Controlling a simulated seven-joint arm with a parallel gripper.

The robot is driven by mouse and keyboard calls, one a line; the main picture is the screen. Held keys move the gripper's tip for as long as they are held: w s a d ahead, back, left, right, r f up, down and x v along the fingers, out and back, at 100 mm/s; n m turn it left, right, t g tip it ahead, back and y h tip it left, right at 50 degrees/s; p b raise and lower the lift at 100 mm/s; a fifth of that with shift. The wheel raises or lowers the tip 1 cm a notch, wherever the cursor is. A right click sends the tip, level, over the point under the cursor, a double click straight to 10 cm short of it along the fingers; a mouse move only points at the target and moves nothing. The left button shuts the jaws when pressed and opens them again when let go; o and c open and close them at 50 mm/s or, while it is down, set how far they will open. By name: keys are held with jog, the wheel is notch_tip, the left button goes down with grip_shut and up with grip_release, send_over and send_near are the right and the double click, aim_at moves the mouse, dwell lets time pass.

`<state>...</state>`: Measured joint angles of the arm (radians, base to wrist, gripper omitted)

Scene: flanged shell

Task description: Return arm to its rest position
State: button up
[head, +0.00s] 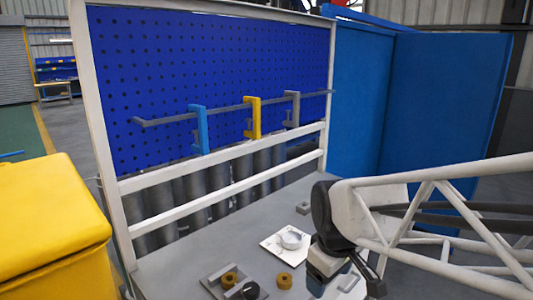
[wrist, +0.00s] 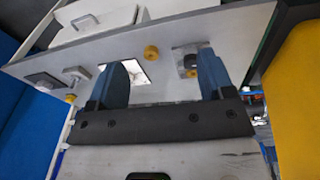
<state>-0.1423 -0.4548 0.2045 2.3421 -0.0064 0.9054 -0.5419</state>
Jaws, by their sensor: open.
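My gripper (wrist: 164,76) shows in the wrist view with its two blue-grey fingers wide apart and nothing between them. In the head view my arm reaches in from the right, and its dark wrist end hangs over the right side of the grey bench (head: 185,262). The gripper's fingertips cannot be made out there. A round pale part (head: 291,240) sits on a white square plate (head: 272,246) left of my wrist. In the wrist view the white plate (wrist: 137,68) lies beyond the fingers, partly hidden by the left one.
A loose brass ring (head: 284,279) lies near a grey plate (head: 214,277) bearing brass and black round parts. A small grey block (head: 303,208) stands farther back. Blue, yellow and grey clamps hang on a rail before the blue pegboard (head: 215,70). A yellow cabinet (head: 50,225) stands left.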

jog(key=s+d+m, duration=0.3)
jog(key=s+m, duration=0.1)
jog(key=s, duration=0.1)
jog(key=s+d+r+m+t, duration=0.1)
jog(key=s+d+m, duration=0.2)
jog(key=s+m, duration=0.1)
jog(key=shift+s+r, duration=0.3)
jog(key=shift+s, duration=0.55)
